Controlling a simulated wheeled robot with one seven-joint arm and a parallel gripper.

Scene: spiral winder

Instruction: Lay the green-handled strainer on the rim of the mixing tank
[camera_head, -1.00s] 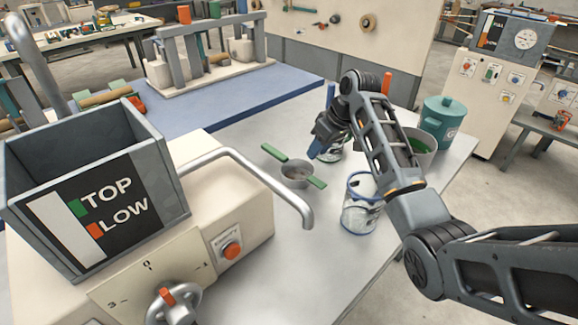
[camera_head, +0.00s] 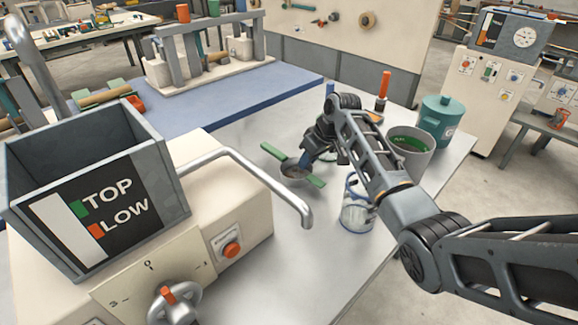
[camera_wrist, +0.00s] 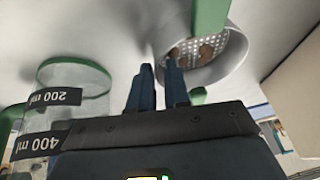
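The green-handled strainer (camera_head: 297,171) lies on the grey table, with one green handle on each side of its metal bowl. In the wrist view its perforated bowl (camera_wrist: 222,50) holds a few brown bits. My gripper (camera_head: 305,160) is just behind and above the bowl. In the wrist view its two blue fingers (camera_wrist: 159,65) are a little apart with nothing between them, beside the bowl's edge. An open grey tank (camera_head: 95,165) marked TOP and LOW stands on the cream machine at left; I take it for the mixing tank.
A curved metal pipe (camera_head: 255,175) rises between tank and strainer. A grey bucket (camera_head: 410,160) and teal lidded pot (camera_head: 441,122) stand at right. A green-rimmed measuring jar (camera_wrist: 75,95) is close to my gripper.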

